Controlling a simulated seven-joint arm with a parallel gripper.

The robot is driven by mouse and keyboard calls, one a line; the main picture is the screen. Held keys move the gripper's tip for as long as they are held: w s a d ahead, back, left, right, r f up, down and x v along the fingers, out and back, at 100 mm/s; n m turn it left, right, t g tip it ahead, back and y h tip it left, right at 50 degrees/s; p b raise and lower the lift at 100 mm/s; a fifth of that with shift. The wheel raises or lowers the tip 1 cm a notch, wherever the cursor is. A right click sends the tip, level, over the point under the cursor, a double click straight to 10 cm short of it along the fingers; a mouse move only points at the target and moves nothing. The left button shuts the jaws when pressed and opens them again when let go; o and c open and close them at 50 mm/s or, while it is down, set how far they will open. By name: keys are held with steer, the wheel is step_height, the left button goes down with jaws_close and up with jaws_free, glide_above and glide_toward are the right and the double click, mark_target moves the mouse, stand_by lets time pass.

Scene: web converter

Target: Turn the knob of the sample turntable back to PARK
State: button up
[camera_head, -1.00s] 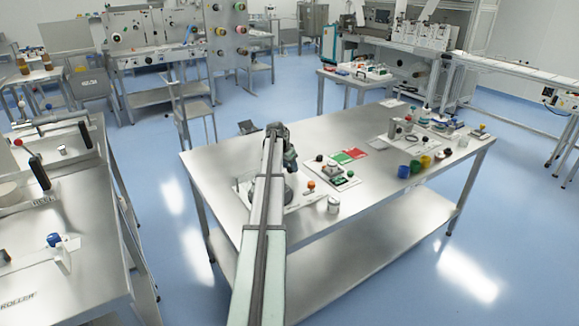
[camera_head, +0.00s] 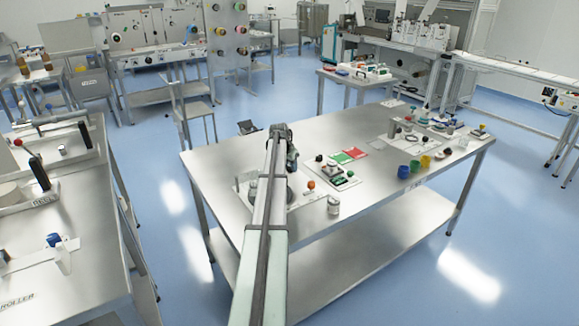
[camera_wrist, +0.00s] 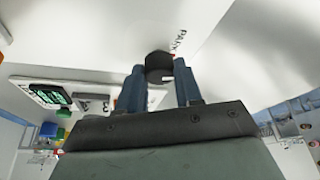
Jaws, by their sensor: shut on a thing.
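In the wrist view my gripper (camera_wrist: 160,78) has its two blue fingers closed on either side of a dark round knob (camera_wrist: 158,64). A small pale mark shows at the knob's edge. The printed word PARK (camera_wrist: 180,41) is on the white plate (camera_wrist: 215,45) beside the knob, partly cut off from reading. In the head view the sample turntable's pale base (camera_head: 305,200) lies at the left part of the steel table, largely covered by my arm. The fingertips and the knob are hidden there behind my arm.
The table's front middle is clear.

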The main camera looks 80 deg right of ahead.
steer(key=n, duration=0.1)
steer(key=n+t, duration=0.1)
steer(key=n, duration=0.1)
steer(key=n+t, duration=0.1)
steer(key=n, duration=0.1)
steer(key=shift+s, duration=0.25)
steer(key=shift+n+t, duration=0.9)
steer(key=shift+n, duration=1.4)
steer(key=o, duration=1)
steer(key=shift+o, duration=0.2)
steer(key=shift+r, duration=0.1)
steer(key=v, duration=1.3)
steer(key=shift+r, duration=0.35)
